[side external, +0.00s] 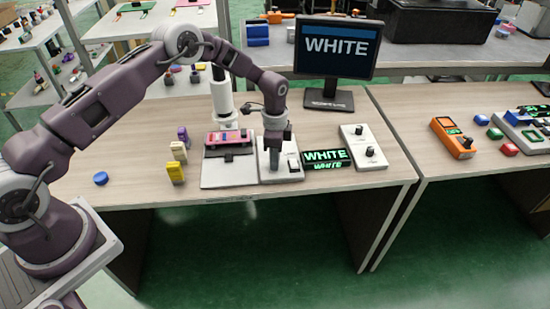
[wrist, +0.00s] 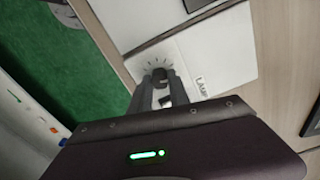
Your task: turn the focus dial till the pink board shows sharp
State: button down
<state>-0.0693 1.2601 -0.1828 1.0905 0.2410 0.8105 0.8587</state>
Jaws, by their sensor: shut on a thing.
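The pink board (side external: 229,137) lies on a dark holder on a white base under a white column. My gripper (side external: 279,150) points down at the white control box just right of that base. In the wrist view, my gripper (wrist: 160,88) is shut on a dark knob (wrist: 160,75) ringed by tick marks. The box (wrist: 215,55) carries a label that seems to read "LAMP". A second white box (side external: 364,147) with dark knobs stands further right; its labels are too small to read. The monitor (side external: 337,47) shows the word "WHITE", with no picture of the board.
A small display (side external: 327,157) with green "WHITE" lettering stands between the two boxes. Yellow blocks (side external: 176,172), a purple block (side external: 183,136) and a blue puck (side external: 101,178) lie to the left. An orange device (side external: 453,138) is on the right table.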

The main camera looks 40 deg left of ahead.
dwell(0.4)
jog(key=c, duration=1.2)
grip_release()
jog(key=shift+c, duration=0.2)
notch_tip(320, 180, up, 7)
jog(key=shift+r, duration=0.1)
jog(key=shift+r, duration=0.1)
